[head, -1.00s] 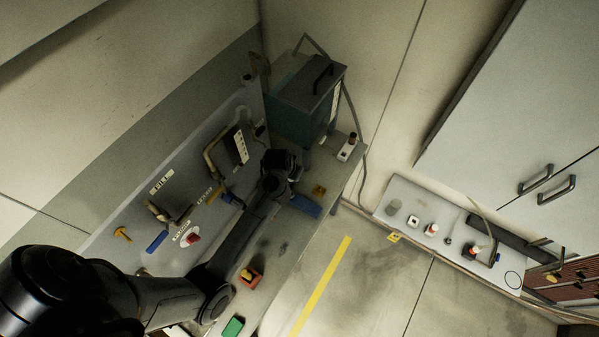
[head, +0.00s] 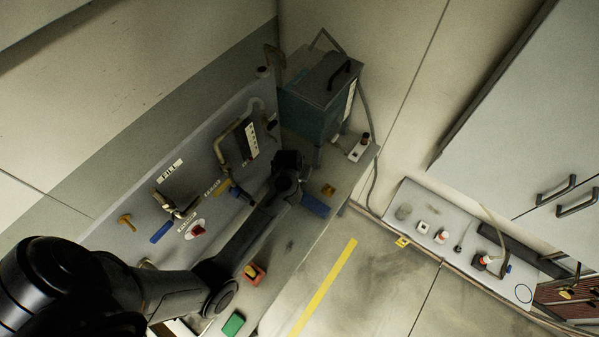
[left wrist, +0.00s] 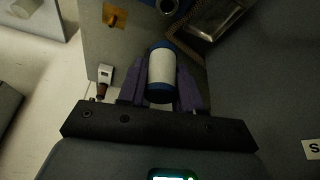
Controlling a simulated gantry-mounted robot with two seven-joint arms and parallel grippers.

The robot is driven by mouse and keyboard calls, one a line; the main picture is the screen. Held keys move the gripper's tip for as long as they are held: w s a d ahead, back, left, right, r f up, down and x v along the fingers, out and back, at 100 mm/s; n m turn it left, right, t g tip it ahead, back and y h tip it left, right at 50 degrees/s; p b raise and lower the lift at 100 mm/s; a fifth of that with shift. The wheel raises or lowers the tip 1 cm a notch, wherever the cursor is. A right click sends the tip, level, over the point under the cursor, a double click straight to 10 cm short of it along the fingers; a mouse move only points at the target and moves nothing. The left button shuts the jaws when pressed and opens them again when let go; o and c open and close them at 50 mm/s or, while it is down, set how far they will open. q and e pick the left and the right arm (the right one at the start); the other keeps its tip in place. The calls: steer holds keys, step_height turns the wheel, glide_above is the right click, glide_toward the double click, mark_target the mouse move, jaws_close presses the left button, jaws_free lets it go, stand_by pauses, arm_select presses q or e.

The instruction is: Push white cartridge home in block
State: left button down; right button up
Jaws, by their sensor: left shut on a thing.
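The white cartridge (left wrist: 161,68) has blue ends and lies between the purple fingers of my left gripper (left wrist: 160,78) in the left wrist view. The fingers are shut on its sides. In the head view my left gripper (head: 287,166) is a dark shape over the bench's far part, below the teal tank; the cartridge is hidden there. A round, ringed blue-grey opening (left wrist: 168,5) shows at the top edge of the wrist view, just beyond the cartridge and apart from it. I cannot tell whether it belongs to the block. My right gripper is not seen.
The teal tank (head: 308,112) stands at the bench's far end. A white socket piece with a dark-topped part (head: 358,150) sits right of it. Pipes and valve handles (head: 162,232) line the panel. A blue piece (head: 315,205) and a red-and-yellow item (head: 252,272) lie on the bench.

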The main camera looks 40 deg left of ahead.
arm_select(q)
steer(key=shift+f, duration=3.5)
steer(key=shift+f, duration=0.75)
steer(key=c, duration=0.7)
jaws_free()
steer(key=v, duration=1.2)
